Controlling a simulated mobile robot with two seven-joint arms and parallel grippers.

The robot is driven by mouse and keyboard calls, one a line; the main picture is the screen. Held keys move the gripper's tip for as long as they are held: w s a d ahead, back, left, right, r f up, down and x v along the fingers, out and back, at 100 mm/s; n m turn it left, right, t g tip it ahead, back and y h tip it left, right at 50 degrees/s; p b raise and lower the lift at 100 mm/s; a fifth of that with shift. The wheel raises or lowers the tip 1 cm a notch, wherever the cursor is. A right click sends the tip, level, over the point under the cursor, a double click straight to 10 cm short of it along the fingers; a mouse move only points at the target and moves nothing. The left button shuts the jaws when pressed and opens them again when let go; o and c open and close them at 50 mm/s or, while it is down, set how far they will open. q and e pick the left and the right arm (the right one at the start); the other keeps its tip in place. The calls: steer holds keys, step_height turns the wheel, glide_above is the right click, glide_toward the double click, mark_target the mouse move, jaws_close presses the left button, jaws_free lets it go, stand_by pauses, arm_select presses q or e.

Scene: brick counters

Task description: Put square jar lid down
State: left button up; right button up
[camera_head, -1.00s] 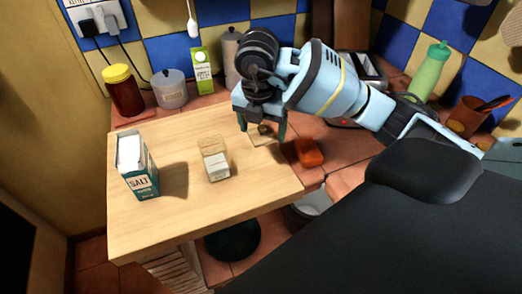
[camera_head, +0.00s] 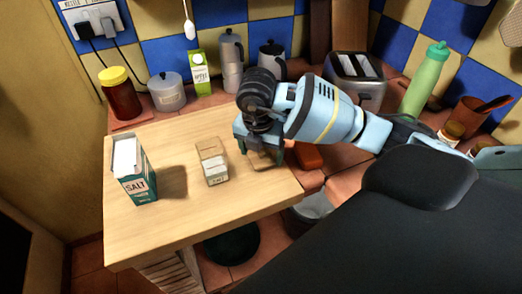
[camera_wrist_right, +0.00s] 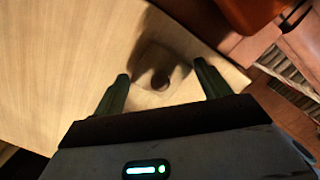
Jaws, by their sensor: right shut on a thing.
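The square jar lid (camera_wrist_right: 173,60) is a see-through pane with a round dark knob (camera_wrist_right: 160,79). It lies between the two fingers of my right gripper (camera_wrist_right: 161,88), which is shut on it. In the head view the gripper (camera_head: 262,152) is low over the right part of the wooden board, and the lid (camera_head: 259,161) is mostly hidden below it. I cannot tell whether the lid touches the board. The square glass jar (camera_head: 212,162) with white contents stands open on the board, left of the gripper. My left gripper is not in view.
A salt box (camera_head: 134,170) stands at the left of the wooden board (camera_head: 190,220). An orange-red object (camera_head: 307,156) lies just right of the gripper. A red jar, grey pot, green carton, coffee pots and toaster (camera_head: 355,78) line the back. The board's front is clear.

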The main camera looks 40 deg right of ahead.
mark_target(259, 161)
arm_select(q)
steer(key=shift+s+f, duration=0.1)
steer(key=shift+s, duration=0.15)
arm_select(e)
steer(key=shift+f, duration=0.15)
steer(key=o, duration=1)
steer(key=shift+c, duration=0.2)
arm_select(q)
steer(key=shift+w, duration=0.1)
arm_select(e)
steer(key=shift+r, duration=0.35)
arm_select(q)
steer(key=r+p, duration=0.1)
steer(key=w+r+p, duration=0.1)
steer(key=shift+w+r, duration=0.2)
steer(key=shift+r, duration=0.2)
arm_select(e)
step_height(259, 161, up, 12)
steer(key=a, duration=0.1)
steer(key=shift+s+f, duration=0.2)
steer(key=shift+s, duration=0.2)
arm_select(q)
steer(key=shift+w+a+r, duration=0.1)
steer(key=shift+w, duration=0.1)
arm_select(e)
steer(key=shift+a, duration=0.1)
